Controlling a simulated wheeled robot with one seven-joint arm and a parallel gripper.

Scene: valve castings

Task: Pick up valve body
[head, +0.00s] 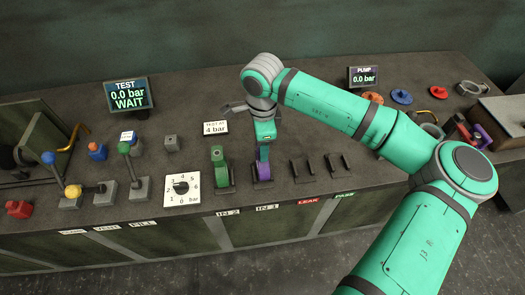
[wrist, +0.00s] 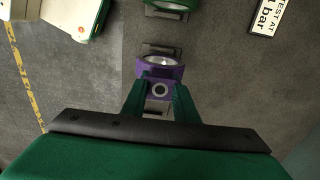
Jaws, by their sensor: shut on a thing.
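The purple valve body (head: 263,171) is in the holder at the IN 1 label, in the row along the bench front. In the wrist view the purple valve body (wrist: 147,70) shows a round pale opening and a ring-shaped port between my fingers. My gripper (head: 263,147) reaches down on it from above; in the wrist view my gripper (wrist: 160,97) has one green finger on each side, shut on it. A green valve body (head: 218,168) stands in the IN 2 holder just left of it. Whether the purple body touches its holder is hard to tell.
Two empty dark holders (head: 303,168) stand to the right. A pressure dial plate (head: 182,189) lies left of the green body. A "TEST AT 4 bar" sign (head: 215,128) stands behind. Levers and blocks crowd the left; loose discs, rings and a crate (head: 500,122) occupy the right.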

